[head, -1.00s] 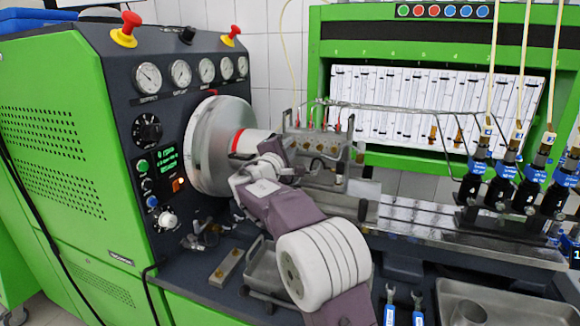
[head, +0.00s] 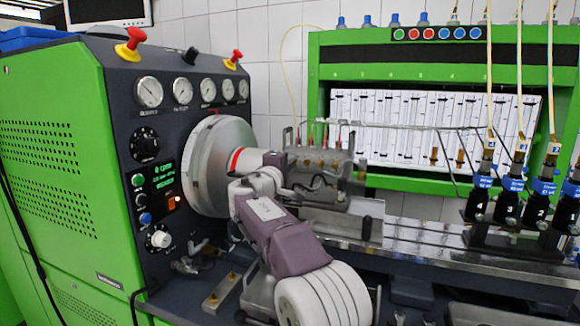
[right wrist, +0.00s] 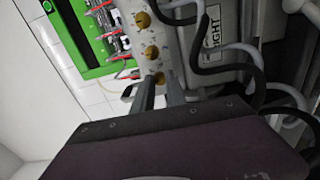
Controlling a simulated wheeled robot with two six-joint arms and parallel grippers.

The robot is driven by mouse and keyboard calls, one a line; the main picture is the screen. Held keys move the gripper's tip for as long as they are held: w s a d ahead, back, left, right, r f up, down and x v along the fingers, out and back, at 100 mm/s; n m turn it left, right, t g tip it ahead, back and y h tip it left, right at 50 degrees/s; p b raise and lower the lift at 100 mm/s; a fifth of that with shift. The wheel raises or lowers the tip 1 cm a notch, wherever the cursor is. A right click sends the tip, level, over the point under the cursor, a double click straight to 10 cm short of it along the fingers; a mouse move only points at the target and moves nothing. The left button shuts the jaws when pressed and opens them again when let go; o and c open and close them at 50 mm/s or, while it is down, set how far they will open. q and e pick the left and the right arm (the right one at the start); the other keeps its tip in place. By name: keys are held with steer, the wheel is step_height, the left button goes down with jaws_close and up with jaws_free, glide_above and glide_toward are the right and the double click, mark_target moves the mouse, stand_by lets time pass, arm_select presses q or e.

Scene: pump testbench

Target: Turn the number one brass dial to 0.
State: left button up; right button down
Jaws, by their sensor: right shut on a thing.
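The brass dials sit in a row on the metal pump block (head: 335,185) in the middle of the head view, behind my right arm. In the right wrist view several dials run up the pale block: a top dial (right wrist: 143,19), a middle dial (right wrist: 151,51) and the lowest dial (right wrist: 160,78). My right gripper (right wrist: 158,88) reaches up to the lowest dial and is shut on it, the fingers on both sides. My own wrist hides the fingertips in the head view. I cannot read a number or pointer on the dial. My left gripper is not in view.
A big silver flywheel (head: 208,165) and the dark gauge panel (head: 140,118) stand left of my arm. Thin pipes (head: 395,128) run above the block. Black injectors (head: 510,205) stand at the right, with hoses above. Grey and black hoses (right wrist: 245,65) lie close right of my gripper.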

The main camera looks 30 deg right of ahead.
steer(key=c, duration=1.6)
jaws_free()
steer(key=b+v, duration=0.2)
steer(key=v, duration=0.7)
